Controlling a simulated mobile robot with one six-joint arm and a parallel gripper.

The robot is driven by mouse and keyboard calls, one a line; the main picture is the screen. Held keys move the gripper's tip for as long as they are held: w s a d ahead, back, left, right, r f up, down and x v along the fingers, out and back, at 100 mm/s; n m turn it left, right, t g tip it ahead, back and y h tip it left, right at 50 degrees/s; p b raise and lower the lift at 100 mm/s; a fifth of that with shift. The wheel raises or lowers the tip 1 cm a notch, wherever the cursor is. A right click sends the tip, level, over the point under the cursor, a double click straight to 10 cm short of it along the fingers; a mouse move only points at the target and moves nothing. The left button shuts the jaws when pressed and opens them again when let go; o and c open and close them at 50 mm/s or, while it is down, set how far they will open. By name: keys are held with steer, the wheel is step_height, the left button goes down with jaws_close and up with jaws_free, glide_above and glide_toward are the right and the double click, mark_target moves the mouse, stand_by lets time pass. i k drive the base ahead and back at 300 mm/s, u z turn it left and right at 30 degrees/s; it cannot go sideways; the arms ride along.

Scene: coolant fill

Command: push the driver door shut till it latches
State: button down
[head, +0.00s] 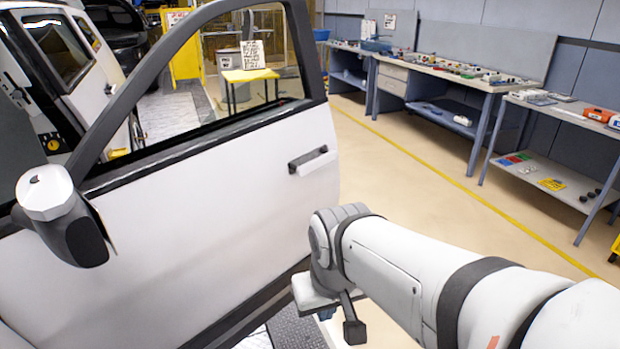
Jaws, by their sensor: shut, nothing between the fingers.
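The driver door (190,215) is white with a dark window frame and stands open, swung out from the white vehicle body (65,60) at the left. Its black and white outer handle (307,160) is near the free rear edge, and its wing mirror (62,212) is at the left. My gripper (352,322) is low in the head view, in front of the lower rear corner of the door. It looks shut and empty, with its fingers partly hidden by the wrist. I cannot tell whether it touches the door.
Workbenches (440,75) with tools line the wall at the right. A yellow line (430,165) crosses the open floor between door and benches.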

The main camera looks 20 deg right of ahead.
mark_target(207, 226)
steer(key=z, duration=0.2)
steer(key=i, duration=1.1)
steer(key=u, duration=0.2)
steer(key=k, duration=0.9)
steer(key=u, duration=0.1)
steer(key=i, duration=1.4)
steer(key=z, duration=0.1)
